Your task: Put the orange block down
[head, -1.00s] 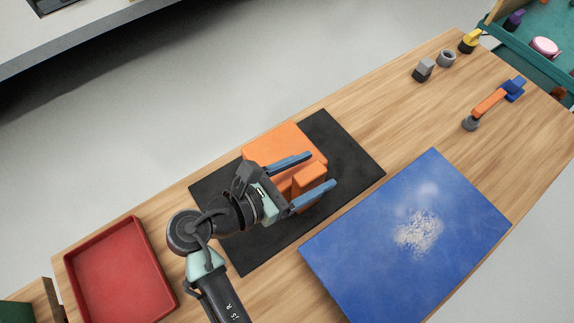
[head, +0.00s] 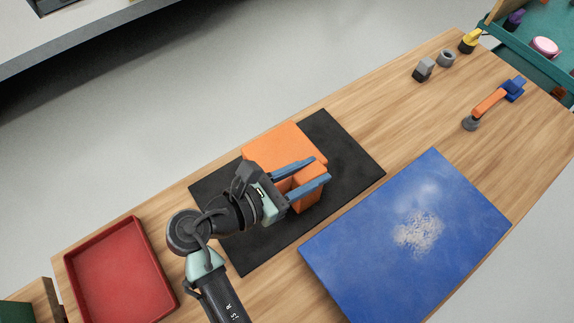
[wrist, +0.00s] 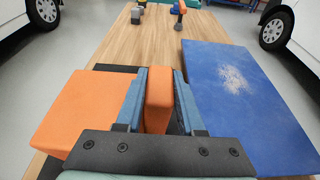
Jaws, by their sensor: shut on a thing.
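The orange block (head: 309,190) stands between the two blue fingers of my gripper (head: 318,170), over the black mat (head: 345,160). My gripper is shut on it. In the wrist view the orange block (wrist: 158,90) shows upright between the fingers, which touch its sides. A larger orange piece with a broad flat top (head: 283,146) lies on the mat just beside it, and fills the left of the wrist view (wrist: 85,112). The fingers hide the gap between the two orange pieces. I cannot tell whether the held block touches the mat.
A blue board (head: 370,262) with a pale powdery patch (head: 418,232) lies right of the mat. A red tray (head: 112,270) is at the lower left. An orange-and-blue tool (head: 490,103) and small grey parts (head: 423,70) lie at the far end. Wood between is clear.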

